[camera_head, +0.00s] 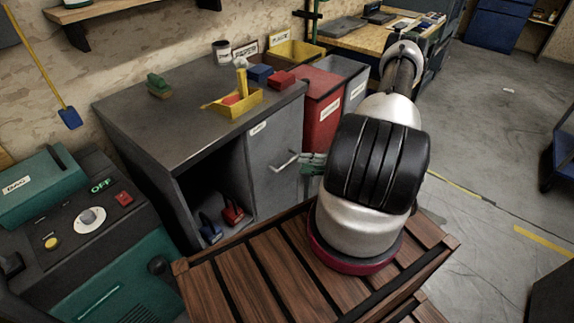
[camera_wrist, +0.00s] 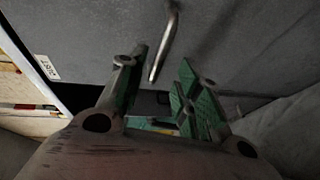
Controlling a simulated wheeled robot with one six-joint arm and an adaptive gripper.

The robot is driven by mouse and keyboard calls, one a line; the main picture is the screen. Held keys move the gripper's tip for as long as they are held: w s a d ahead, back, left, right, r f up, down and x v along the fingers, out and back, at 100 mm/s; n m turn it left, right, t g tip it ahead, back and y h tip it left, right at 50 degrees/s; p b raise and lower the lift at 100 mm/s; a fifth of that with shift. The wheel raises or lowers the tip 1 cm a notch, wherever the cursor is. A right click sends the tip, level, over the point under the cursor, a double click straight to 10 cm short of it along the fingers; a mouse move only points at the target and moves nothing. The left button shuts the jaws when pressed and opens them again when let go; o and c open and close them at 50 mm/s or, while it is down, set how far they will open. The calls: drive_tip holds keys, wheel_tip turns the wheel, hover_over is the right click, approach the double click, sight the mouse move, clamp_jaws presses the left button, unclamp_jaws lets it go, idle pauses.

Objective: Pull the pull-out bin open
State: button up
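The pull-out bin's grey front (camera_head: 271,150) sits in the right part of the dark workbench cabinet and looks flush with it. Its bar handle (camera_head: 284,162) is pale metal. My gripper (camera_head: 312,164) is just right of the handle in the head view, partly hidden by my arm. In the wrist view my gripper (camera_wrist: 161,62) is open, with green fingers apart. The handle (camera_wrist: 165,45) shows between and beyond the fingertips, in front of the grey front (camera_wrist: 225,45). I cannot tell whether a finger touches it.
An open compartment (camera_head: 212,185) with red and blue items is left of the bin. A red bin (camera_head: 322,112) stands behind to the right. A slatted wooden surface (camera_head: 250,275) lies below my arm. A green machine (camera_head: 75,225) is at left.

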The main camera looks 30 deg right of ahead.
sight(288, 162)
drive_tip(key=x, duration=0.7)
drive_tip(key=shift+f, duration=0.1)
clamp_jaws()
